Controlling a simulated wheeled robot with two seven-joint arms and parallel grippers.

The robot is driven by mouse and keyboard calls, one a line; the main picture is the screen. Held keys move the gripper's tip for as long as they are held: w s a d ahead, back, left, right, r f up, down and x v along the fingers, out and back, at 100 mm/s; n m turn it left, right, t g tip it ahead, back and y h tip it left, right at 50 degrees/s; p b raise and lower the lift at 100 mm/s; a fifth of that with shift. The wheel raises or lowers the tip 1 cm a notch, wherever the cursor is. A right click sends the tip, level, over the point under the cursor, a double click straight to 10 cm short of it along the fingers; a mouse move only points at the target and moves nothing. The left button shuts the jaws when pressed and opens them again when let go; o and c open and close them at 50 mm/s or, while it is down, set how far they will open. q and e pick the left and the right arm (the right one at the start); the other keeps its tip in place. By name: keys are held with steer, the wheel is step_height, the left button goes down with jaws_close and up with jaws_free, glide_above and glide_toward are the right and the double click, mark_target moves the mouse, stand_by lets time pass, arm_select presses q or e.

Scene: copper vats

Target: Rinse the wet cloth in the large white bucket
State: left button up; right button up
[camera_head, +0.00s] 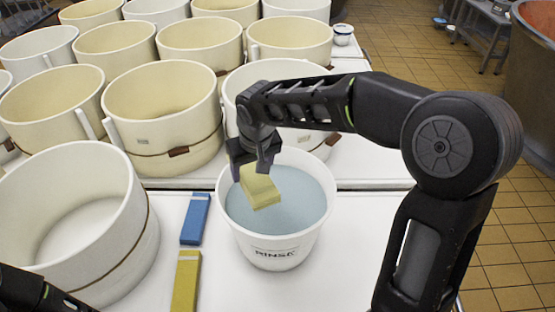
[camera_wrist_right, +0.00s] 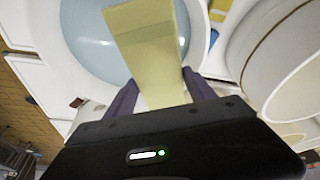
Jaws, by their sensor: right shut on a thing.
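The large white bucket (camera_head: 270,238), marked "RINSE", stands on the white table and holds pale blue water (camera_head: 300,200). My right gripper (camera_head: 252,168) is shut on a yellow cloth (camera_head: 260,190) and holds it over the bucket's mouth. In the right wrist view the cloth (camera_wrist_right: 148,45) sticks out from between the fingers (camera_wrist_right: 160,90), with the bucket's water (camera_wrist_right: 88,38) behind it. I cannot tell whether the cloth's lower end touches the water. Part of my left arm shows at the lower left corner, but its gripper is out of view.
A blue cloth (camera_head: 195,219) and another yellow cloth (camera_head: 186,280) lie on the table (camera_head: 350,260) left of the bucket. A large cream mould (camera_head: 135,240) stands at the left. Several more moulds (camera_head: 165,115) fill the back. The table right of the bucket is mostly clear, apart from my arm.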

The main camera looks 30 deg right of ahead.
steer(key=shift+r, duration=0.1)
steer(key=shift+d+r+n+y+p, duration=0.15)
steer(key=shift+d+n+y+p, duration=0.25)
steer(key=shift+n+p, duration=0.55)
steer(key=d+n+p, duration=0.1)
steer(key=n+p, duration=0.2)
steer(key=n, duration=0.1)
steer(key=d+n+g+y+p, duration=0.1)
steer(key=d+n+p, duration=0.1)
steer(key=n+p, duration=0.2)
steer(key=d+n+g+y+p, duration=0.1)
steer(key=d+n+p, duration=0.1)
steer(key=n+p, duration=0.1)
steer(key=shift+s+r+n, duration=0.25)
steer(key=shift+s+n, duration=0.15)
steer(key=shift+n, duration=0.35)
steer(key=shift+f, duration=0.15)
step_height(320, 180, down, 15)
steer(key=b, duration=1)
